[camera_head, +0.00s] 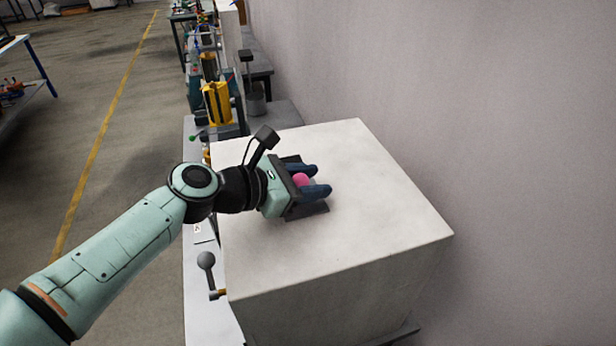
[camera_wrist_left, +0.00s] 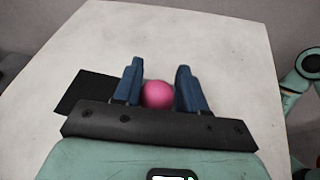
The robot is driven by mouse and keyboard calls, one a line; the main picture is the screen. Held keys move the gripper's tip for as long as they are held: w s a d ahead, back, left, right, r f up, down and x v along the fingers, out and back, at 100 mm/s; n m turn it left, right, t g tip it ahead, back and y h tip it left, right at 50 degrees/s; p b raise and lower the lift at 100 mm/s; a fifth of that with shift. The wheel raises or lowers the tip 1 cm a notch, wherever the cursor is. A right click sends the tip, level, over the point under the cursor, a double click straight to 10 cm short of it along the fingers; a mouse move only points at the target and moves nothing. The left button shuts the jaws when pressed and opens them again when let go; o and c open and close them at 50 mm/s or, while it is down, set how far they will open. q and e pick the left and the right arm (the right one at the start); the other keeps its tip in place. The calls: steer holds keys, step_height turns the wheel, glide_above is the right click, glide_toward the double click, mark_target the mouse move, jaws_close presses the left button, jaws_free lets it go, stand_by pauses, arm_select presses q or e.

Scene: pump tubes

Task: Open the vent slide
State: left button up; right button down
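My left gripper (camera_head: 316,180) is over the top of the large pale box, its two blue fingers lying on either side of a round pink knob (camera_head: 302,180). In the left wrist view the pink knob (camera_wrist_left: 158,95) fills the gap between the fingers (camera_wrist_left: 159,72), with no clear gap on either side. A dark flat patch (camera_wrist_left: 84,92) shows left of the fingers on the pale top; it may be part of the vent slide. The gripper hides most of what lies under the knob. My right gripper is not in view.
The pale box top (camera_head: 390,215) is bare around the gripper. A grey wall (camera_head: 500,120) stands close behind it. A lever with a grey ball (camera_head: 206,260) is at the box's near left side. Yellow equipment (camera_head: 216,103) stands beyond the box.

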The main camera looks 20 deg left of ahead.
arm_select(q)
steer(key=shift+o, duration=0.9)
steer(key=shift+s, duration=0.15)
steer(key=shift+a+r, duration=0.15)
steer(key=v, duration=1.3)
steer(key=shift+s, duration=0.1)
